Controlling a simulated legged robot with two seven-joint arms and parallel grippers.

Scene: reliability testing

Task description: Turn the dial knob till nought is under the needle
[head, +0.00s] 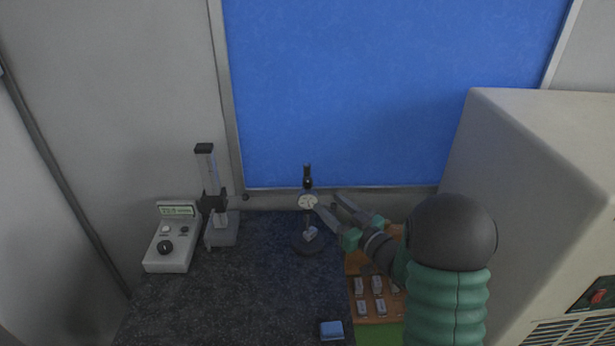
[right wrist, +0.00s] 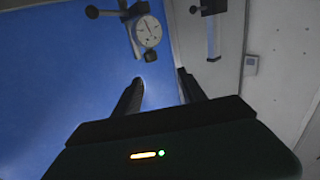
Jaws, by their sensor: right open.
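The dial gauge (head: 308,202) has a round white face and sits on a dark upright stand with a round base (head: 308,243) on the dark worktop. In the right wrist view the gauge face (right wrist: 148,31) is ahead of the fingers, with a dark knob (right wrist: 92,12) out to its left. The needle reading is too small to tell. My right gripper (head: 330,204) is open and empty, just right of the gauge; in the right wrist view its fingers (right wrist: 160,88) are apart with nothing between them. My left gripper is not in view.
A grey box with a display and knobs (head: 172,240) and a column stand (head: 220,232) are at the left. A blue block (head: 331,330) lies near the front. A tray with several small blocks (head: 368,313) is under my right arm. A big beige machine (head: 550,190) fills the right.

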